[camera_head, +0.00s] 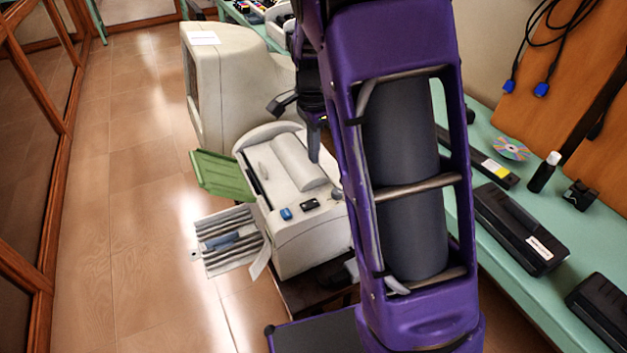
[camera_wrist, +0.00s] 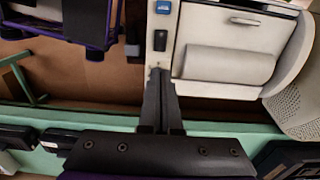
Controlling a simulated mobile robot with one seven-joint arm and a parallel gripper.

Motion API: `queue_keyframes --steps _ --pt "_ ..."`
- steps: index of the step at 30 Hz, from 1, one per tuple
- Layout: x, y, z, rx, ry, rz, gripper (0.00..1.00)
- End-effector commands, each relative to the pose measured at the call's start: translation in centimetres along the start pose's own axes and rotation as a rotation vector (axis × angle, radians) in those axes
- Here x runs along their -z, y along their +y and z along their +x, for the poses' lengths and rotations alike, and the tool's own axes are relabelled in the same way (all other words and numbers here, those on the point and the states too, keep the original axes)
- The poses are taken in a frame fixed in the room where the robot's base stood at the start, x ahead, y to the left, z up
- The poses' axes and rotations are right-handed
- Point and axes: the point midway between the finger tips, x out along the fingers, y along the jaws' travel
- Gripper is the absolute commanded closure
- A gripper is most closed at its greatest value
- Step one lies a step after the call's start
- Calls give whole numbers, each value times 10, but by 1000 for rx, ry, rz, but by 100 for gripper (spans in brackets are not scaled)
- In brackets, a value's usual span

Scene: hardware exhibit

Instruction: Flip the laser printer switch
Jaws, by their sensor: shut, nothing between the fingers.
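The cream laser printer (camera_head: 290,240) stands left of my arm in the head view, with a green flap open on its left side. Two small parts sit on its top: a blue one (camera_head: 286,214) and a black switch-like one (camera_head: 309,204). In the wrist view the printer (camera_wrist: 232,40) fills the upper right; the blue part (camera_wrist: 163,7) and black switch (camera_wrist: 159,40) line up just beyond my fingertips. My gripper (camera_head: 314,159), also in the wrist view (camera_wrist: 160,72), is shut and empty. Contact with the switch cannot be told.
A beige monitor (camera_head: 235,85) stands behind the printer. A green bench (camera_head: 515,245) runs along the right, bearing black cartridges (camera_head: 519,229), a bottle (camera_head: 544,172) and a disc (camera_head: 511,148). A grey ribbed tray (camera_head: 228,242) juts from the printer's left. The floor at left is clear.

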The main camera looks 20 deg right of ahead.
Motion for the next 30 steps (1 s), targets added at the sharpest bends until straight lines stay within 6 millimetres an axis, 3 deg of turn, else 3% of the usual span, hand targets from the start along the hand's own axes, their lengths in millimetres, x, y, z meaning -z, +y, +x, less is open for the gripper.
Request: queue_keyframes --steps 18,24,30 --pt "1 1 115 -3 1 1 100" --pt "0 0 133 -1 1 -1 100" --pt "0 0 137 0 1 -1 100"
